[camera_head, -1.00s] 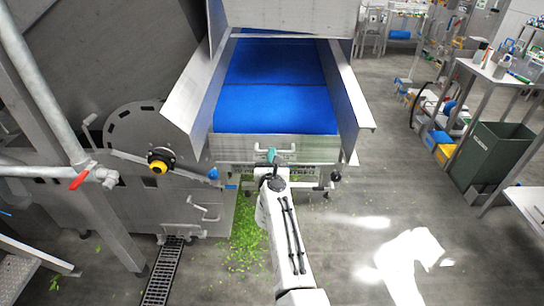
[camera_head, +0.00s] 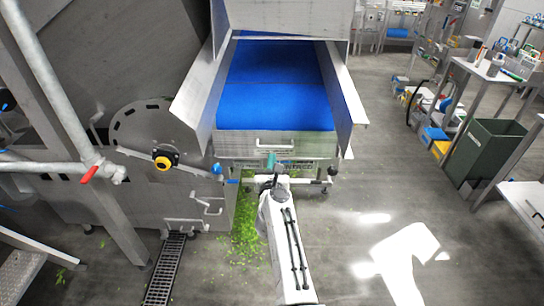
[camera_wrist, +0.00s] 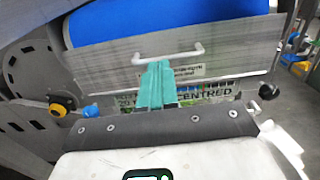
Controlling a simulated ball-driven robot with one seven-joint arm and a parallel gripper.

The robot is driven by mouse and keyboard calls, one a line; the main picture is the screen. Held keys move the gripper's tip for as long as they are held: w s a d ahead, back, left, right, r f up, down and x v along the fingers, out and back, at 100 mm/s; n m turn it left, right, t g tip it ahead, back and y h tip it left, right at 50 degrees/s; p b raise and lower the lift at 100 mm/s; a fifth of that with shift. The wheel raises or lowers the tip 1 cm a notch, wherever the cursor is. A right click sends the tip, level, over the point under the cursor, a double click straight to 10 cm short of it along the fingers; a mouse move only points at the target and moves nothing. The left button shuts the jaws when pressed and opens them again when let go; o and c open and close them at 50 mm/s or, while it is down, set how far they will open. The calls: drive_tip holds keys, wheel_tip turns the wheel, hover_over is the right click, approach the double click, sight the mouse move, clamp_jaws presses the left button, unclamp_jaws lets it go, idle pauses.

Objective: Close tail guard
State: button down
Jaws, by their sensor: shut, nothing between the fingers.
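The tail guard (camera_head: 312,146) is a grey metal panel with a white bar handle (camera_head: 275,144), across the near end of the blue belt (camera_head: 275,95). The wrist view also shows the guard (camera_wrist: 235,48) and its handle (camera_wrist: 168,54), with printed labels below, partly covered. My gripper (camera_head: 271,160) has teal fingers and is just below the handle in the head view. In the wrist view the shut fingers (camera_wrist: 155,68) are in front of the panel, their tips near the handle. Nothing is held. I cannot tell whether the fingers touch the panel.
Metal side walls (camera_head: 345,90) flank the belt. A yellow and black knob (camera_head: 163,161) sits on the machine at left. Green scraps (camera_head: 245,230) lie on the floor beside a drain grate (camera_head: 165,270). A green bin (camera_head: 487,150) stands at right; the floor between is open.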

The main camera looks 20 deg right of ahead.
drive_tip(key=s+a+r+p, duration=0.1)
drive_tip(key=s+r+p, duration=0.3)
drive_tip(key=s, duration=0.1)
drive_tip(key=shift+s+a+p, duration=0.2)
drive_tip(key=shift+a+p, duration=0.1)
